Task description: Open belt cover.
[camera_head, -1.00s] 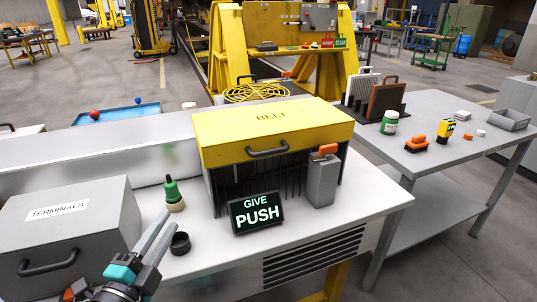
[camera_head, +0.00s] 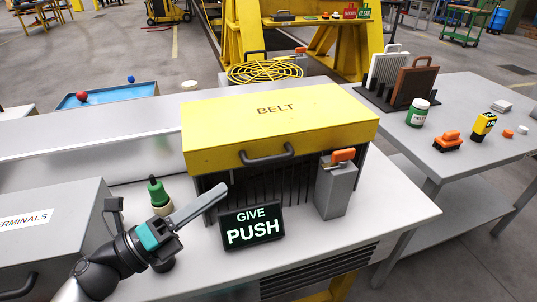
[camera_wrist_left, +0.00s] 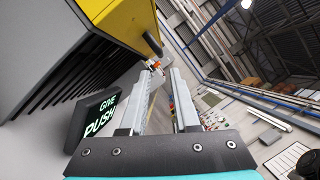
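The yellow belt cover (camera_head: 300,109) is marked BELT and lies shut on its dark slatted housing. Its dark bar handle (camera_head: 267,155) is on the front edge. In the left wrist view the yellow cover (camera_wrist_left: 110,22) fills the upper left, with the handle (camera_wrist_left: 153,44) beyond the fingertips. My left gripper (camera_head: 220,191) is open and empty, in front of the housing, below and left of the handle and apart from it. In the left wrist view the two fingers (camera_wrist_left: 160,75) are spread with a gap between them. My right gripper is not in view.
A GIVE PUSH display (camera_head: 252,226) stands before the housing, close to my left gripper. A grey post with an orange lever (camera_head: 343,156) stands at its right front. A green-topped object (camera_head: 157,192) and the grey TERMINALS box (camera_head: 60,205) are at left.

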